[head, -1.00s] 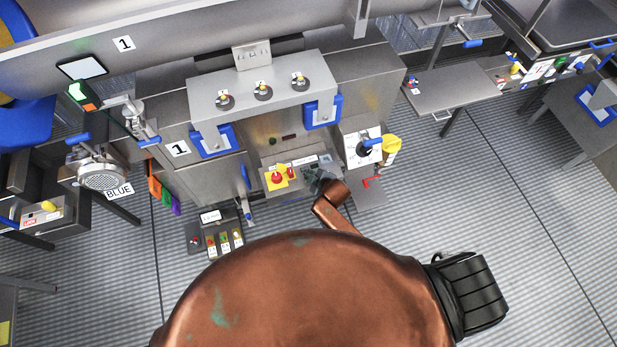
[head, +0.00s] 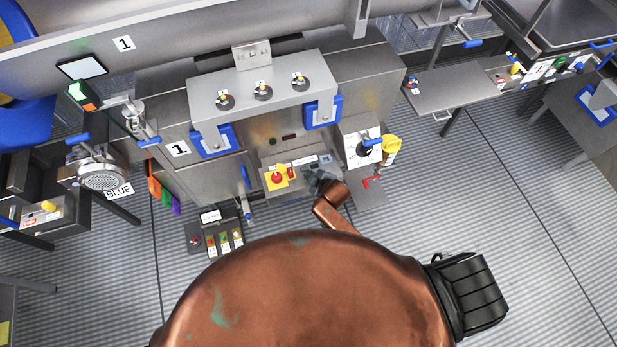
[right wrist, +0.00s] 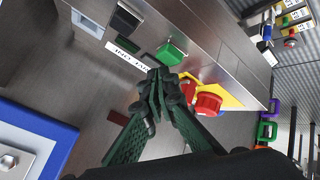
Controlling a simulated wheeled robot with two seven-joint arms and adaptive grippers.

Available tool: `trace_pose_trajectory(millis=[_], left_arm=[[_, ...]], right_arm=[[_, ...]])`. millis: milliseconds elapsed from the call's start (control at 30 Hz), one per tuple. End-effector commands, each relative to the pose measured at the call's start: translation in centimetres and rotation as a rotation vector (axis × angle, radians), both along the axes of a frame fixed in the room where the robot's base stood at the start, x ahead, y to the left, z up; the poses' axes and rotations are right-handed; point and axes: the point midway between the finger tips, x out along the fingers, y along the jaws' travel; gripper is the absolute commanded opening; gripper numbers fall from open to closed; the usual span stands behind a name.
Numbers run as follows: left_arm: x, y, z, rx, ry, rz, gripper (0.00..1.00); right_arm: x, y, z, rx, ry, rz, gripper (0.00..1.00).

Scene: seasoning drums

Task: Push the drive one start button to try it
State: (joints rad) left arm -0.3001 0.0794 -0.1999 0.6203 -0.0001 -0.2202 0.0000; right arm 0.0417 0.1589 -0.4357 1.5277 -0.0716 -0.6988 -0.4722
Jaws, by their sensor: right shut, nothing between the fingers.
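The control panel (head: 299,184) sits low on the front of the steel machine in the head view. In the right wrist view, a green push button (right wrist: 171,53) stands on it, beside a partly covered printed label (right wrist: 127,51). I cannot read which drive the button belongs to. My right gripper (right wrist: 158,76) is shut and empty, with its dark green fingertips just short of the green button in the picture; I cannot tell whether they touch the panel. In the head view the right gripper (head: 319,181) partly covers the panel. My left gripper is not in view.
A red mushroom button (right wrist: 208,99) on a yellow plate (right wrist: 231,94) is close beside the fingers. A black button (right wrist: 125,18) is at the other side.

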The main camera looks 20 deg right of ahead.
Motion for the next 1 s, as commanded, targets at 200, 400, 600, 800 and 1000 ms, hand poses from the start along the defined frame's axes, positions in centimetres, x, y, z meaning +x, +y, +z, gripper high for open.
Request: trace_pose_trajectory(millis=[200, 400, 600, 800, 1000], left_arm=[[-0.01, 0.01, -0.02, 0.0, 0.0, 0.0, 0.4], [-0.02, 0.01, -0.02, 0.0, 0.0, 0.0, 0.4], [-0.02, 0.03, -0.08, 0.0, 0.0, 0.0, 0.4], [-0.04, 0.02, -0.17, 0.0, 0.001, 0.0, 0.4], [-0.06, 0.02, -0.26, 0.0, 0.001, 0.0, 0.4]], right_arm=[[0.01, -0.01, -0.4, 0.0, 0.0, 0.0, 0.0], [0.0, -0.01, -0.39, -0.001, 0.0, 0.001, 0.0], [0.01, 0.0, -0.53, -0.001, 0.0, 0.001, 0.0], [0.01, 0.0, -0.76, -0.001, 0.0, 0.001, 0.0], [0.02, 0.0, -0.99, -0.001, 0.0, 0.001, 0.0]])
